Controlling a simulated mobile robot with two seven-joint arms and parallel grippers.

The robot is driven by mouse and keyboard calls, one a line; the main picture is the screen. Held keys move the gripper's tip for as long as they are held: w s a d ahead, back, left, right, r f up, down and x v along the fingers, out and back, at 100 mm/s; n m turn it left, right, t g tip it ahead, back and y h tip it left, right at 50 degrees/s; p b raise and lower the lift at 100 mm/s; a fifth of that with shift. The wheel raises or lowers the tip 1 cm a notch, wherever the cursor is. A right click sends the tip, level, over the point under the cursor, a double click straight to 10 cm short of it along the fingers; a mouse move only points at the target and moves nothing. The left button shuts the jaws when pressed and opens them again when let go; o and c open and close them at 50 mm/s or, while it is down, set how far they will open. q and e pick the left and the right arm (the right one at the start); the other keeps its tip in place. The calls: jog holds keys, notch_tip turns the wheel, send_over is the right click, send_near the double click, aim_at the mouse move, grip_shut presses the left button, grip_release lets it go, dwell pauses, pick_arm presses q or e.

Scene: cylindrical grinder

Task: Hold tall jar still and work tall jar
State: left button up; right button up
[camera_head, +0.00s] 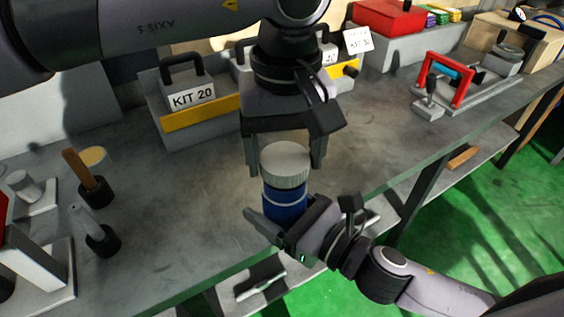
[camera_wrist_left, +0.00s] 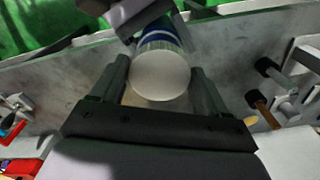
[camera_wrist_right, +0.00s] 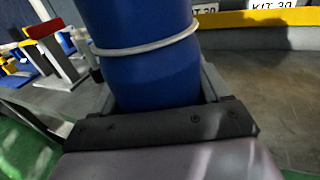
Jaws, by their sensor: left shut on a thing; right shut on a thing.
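The tall jar (camera_head: 286,199) has a blue body with a pale band and a ribbed grey-white lid (camera_head: 285,160). It stands upright near the bench's front edge in the head view; its base is hidden behind my right gripper. My left gripper (camera_head: 284,166) comes from above, shut on the lid with a finger on each side. The left wrist view looks down on the round lid (camera_wrist_left: 160,75). My right gripper (camera_head: 284,212) is shut on the blue body from the front. The right wrist view shows the body (camera_wrist_right: 150,72) between its fingers.
The grey bench (camera_head: 200,220) is clear around the jar. Boxes marked KIT 20 (camera_head: 192,98) and KIT 30 stand behind. A red-framed fixture (camera_head: 450,80) sits at right, near a red box (camera_head: 388,18).

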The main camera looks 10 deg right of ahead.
aim_at(284, 208)
pick_arm(q)
jog(key=shift+f, duration=0.9)
jog(key=shift+f, duration=0.6)
pick_arm(e)
grip_shut()
pick_arm(q)
jog(key=m, duration=0.9)
jog(key=shift+m, duration=0.3)
jog(key=m, duration=0.4)
jog(key=o, duration=1)
